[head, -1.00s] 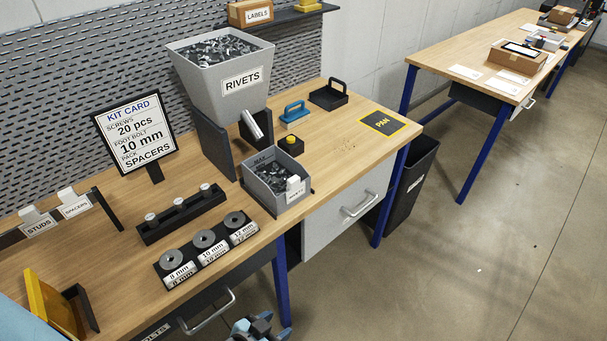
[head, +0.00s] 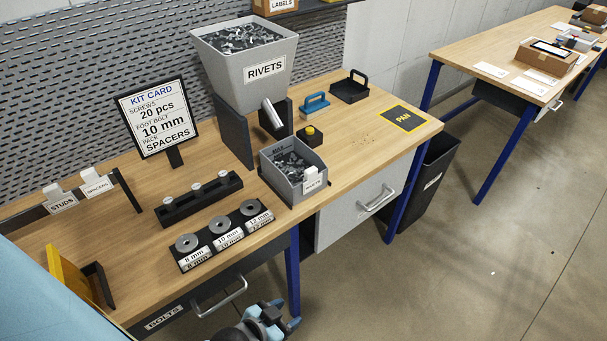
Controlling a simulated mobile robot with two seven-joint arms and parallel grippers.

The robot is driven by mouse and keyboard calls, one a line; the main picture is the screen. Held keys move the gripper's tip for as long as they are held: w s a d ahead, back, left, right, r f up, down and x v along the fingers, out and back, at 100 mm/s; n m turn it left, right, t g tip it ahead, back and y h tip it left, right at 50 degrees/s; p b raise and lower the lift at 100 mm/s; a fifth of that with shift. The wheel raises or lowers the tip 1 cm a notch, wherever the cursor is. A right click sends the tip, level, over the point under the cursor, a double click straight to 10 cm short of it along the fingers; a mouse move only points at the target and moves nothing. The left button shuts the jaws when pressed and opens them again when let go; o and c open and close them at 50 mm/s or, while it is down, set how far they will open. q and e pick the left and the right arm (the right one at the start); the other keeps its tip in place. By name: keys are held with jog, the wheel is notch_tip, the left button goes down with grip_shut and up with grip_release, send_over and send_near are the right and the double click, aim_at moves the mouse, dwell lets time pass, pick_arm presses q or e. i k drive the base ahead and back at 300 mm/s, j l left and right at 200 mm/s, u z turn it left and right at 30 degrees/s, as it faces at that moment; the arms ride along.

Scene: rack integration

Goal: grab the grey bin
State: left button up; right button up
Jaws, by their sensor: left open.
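The grey bin (head: 283,186) is a small open box on the wooden bench near its front edge, below the rivet hopper's outlet. It holds many small dark metal parts and has a white "RIVETS" tag on its front right. My left gripper (head: 281,314) is at the bottom of the head view, beyond the bench's front edge and apart from the bin. It is open, with nothing seen between its fingers. Its arm is mostly cut off by the frame. My right gripper is not in view.
The large "RIVETS" hopper (head: 247,72) stands behind the bin. A black yellow-button box (head: 310,137) is close behind it. A washer block (head: 221,238) and stud rail (head: 199,201) lie to its left. A drawer handle (head: 378,197) protrudes below.

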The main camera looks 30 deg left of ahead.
aim_at(283, 163)
jog(key=u, duration=1.25)
jog(key=i+l+u, duration=0.1)
jog(key=u, duration=0.35)
jog(key=l+u, duration=0.3)
jog(key=u, duration=0.15)
jog(key=l+u, duration=0.25)
jog(key=u, duration=0.25)
jog(key=l+u, duration=0.3)
jog(key=k+l+u, duration=0.25)
jog(key=l+u, duration=0.3)
jog(key=k+l+u, duration=0.15)
jog(key=l, duration=0.2)
jog(key=k+l+u, duration=0.15)
jog(key=l, duration=0.2)
jog(key=k+l+u, duration=0.15)
jog(key=k+l, duration=0.1)
jog(key=l, duration=0.05)
